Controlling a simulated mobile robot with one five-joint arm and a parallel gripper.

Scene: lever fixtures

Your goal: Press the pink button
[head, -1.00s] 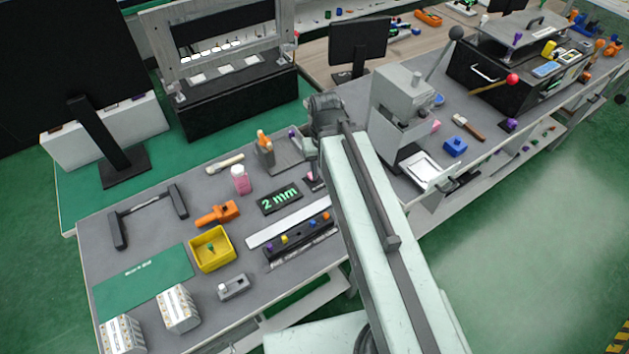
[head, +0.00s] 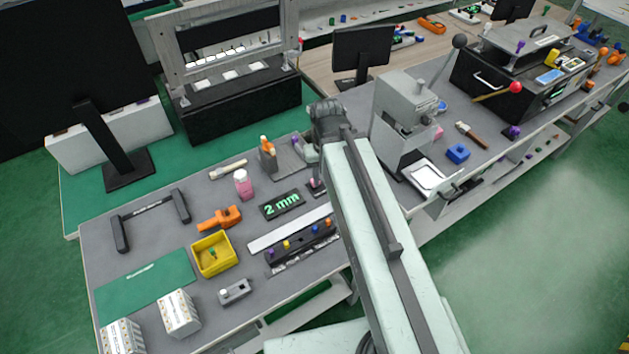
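A small pink part (head: 438,132) shows at the right side of the grey lever press, low down near the table. It is small, and I cannot tell for sure that it is a button. Another small pinkish spot (head: 314,182) on a dark piece lies just left of my arm, partly hidden by it. My arm reaches up the middle of the picture to a dark joint, above the bench between the display and the press. My gripper is hidden, so its state and any contact do not show.
The grey press (head: 405,110) with a black-knobbed lever stands right of my arm. Left are a 2 mm display (head: 282,204), pink bottle (head: 243,184), yellow bin (head: 229,244) and orange tool (head: 220,217).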

